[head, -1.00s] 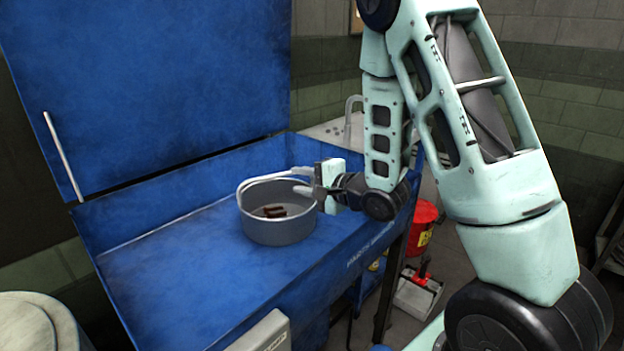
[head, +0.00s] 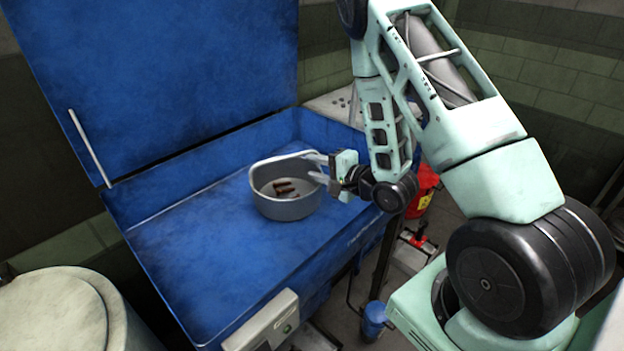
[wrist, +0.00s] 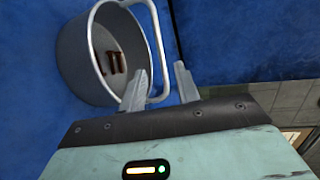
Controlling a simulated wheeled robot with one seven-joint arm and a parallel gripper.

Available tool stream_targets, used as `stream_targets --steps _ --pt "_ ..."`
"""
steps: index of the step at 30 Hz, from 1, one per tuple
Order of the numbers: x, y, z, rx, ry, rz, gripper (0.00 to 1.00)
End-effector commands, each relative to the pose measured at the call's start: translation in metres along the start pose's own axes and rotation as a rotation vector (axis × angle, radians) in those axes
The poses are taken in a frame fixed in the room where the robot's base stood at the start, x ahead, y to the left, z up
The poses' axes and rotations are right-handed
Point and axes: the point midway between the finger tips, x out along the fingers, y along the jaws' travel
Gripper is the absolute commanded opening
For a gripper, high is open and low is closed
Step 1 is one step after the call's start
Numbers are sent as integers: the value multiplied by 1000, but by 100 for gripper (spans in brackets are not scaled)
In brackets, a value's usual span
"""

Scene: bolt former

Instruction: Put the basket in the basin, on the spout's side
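The grey round basket (head: 287,207) stands upright on the floor of the blue basin (head: 215,240), towards its right end. Several brown bolts lie inside it. Its pale handle (wrist: 160,50) is folded over to the gripper's side, and it also shows in the head view (head: 285,157). My gripper (head: 318,168) is at the basket's right rim. In the wrist view my gripper (wrist: 161,86) has its fingertips apart, with the handle in the gap and no clear grip on it. The spout is not clearly visible now; my arm covers the basin's right back corner.
The blue lid (head: 160,80) stands open behind the basin. A pale drum (head: 60,315) is at the front left. A control box (head: 262,322) sits on the basin's front. A red bucket (head: 424,192) is on the floor to the right. The basin's left side is empty.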

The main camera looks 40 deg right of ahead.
Motion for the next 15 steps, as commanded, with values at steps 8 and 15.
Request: stream_targets --steps 8,15 --pt "34 -13 64 -373 -78 234 32" --pt "16 -24 156 -827 -306 527 32"
